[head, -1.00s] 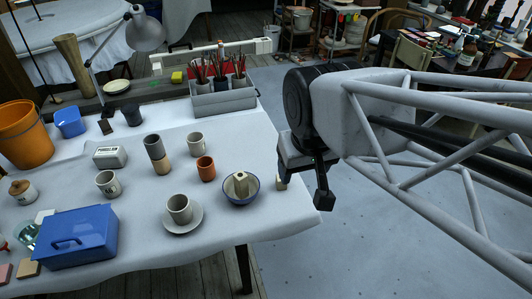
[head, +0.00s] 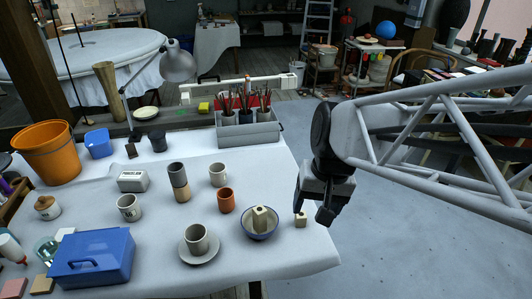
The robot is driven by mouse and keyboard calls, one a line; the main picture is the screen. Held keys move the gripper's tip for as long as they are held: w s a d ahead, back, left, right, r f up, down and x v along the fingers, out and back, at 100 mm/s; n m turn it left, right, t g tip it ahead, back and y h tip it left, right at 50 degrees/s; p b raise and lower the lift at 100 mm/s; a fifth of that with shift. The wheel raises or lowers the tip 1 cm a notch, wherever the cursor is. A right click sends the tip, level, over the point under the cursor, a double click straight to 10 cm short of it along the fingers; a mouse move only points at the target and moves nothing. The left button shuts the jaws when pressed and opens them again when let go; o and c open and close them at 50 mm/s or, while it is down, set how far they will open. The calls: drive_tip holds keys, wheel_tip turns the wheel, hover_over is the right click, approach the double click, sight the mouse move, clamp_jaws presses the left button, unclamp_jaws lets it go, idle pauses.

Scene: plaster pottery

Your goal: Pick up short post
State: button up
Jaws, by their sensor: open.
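A short beige post (head: 301,220) stands on the white-covered table near its right edge. A taller beige post (head: 260,217) stands inside a blue-rimmed bowl (head: 259,233) just left of it. My gripper (head: 313,213) is open and empty, pointing down at the table's right edge. Its fingers are above and close beside the short post, and the nearer finger is to the post's right. I cannot tell from this view whether a finger touches the post or how high the fingertips are.
A grey mug on a saucer (head: 201,254), an orange cup (head: 226,201) and a grey mug (head: 219,175) stand left of the bowl. A blue box (head: 91,257) sits at front left. A grey brush caddy (head: 249,136) stands at the back. Right of the table is open floor.

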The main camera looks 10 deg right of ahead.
drive_tip(key=w+d+f+m+g+y, duration=0.1)
drive_tip(key=w+d+f+m+y, duration=0.1)
drive_tip(key=w+f+m+y, duration=0.3)
drive_tip(key=w+d+f+m+g+y, duration=0.1)
drive_tip(key=w+d+f+m+y, duration=0.2)
drive_tip(key=w+f, duration=0.4)
drive_tip(key=m+t+y, duration=0.4)
drive_tip(key=m, duration=0.5)
approach(303, 214)
drive_tip(key=x, duration=0.2)
drive_tip(key=shift+w+a+f, duration=0.15)
drive_tip(key=shift+a, duration=0.2)
drive_tip(key=shift+a, duration=0.1)
drive_tip(key=shift+x, duration=1.25)
drive_tip(key=shift+a, duration=0.1)
drive_tip(key=shift+x, duration=2.5)
drive_tip(key=shift+f, duration=0.1)
drive_tip(key=c, duration=1.1)
